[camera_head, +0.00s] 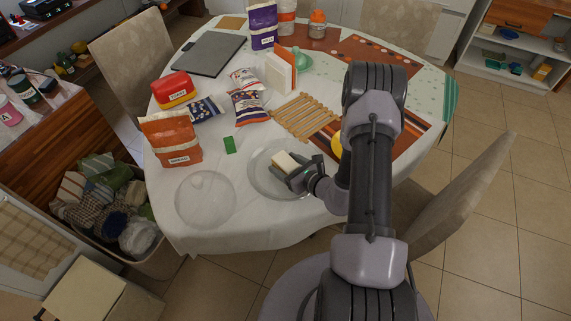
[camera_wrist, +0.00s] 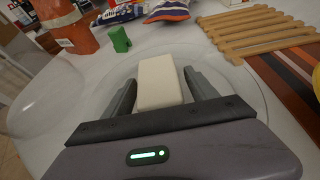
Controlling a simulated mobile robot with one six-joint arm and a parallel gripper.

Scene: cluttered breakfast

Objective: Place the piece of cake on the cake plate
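The piece of cake (camera_head: 287,163) is a pale, cream-coloured block with a darker side. It sits between the fingers of my gripper (camera_head: 300,175), over the clear cake plate (camera_head: 264,184). In the wrist view the cake (camera_wrist: 159,82) fills nearly all the space between the two fingers of the gripper (camera_wrist: 160,85), which look shut on it. The plate's clear rim (camera_wrist: 250,82) curves around behind the cake. The cake's underside is hidden, so I cannot tell whether it touches the plate.
A clear round dish or cover (camera_head: 205,199) lies left of the plate. A green block (camera_head: 230,145), an orange bag (camera_head: 171,139) and a wooden rack (camera_head: 305,117) stand beyond. A yellow object (camera_head: 336,146) is partly hidden by my arm. The front tablecloth (camera_head: 250,230) is clear.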

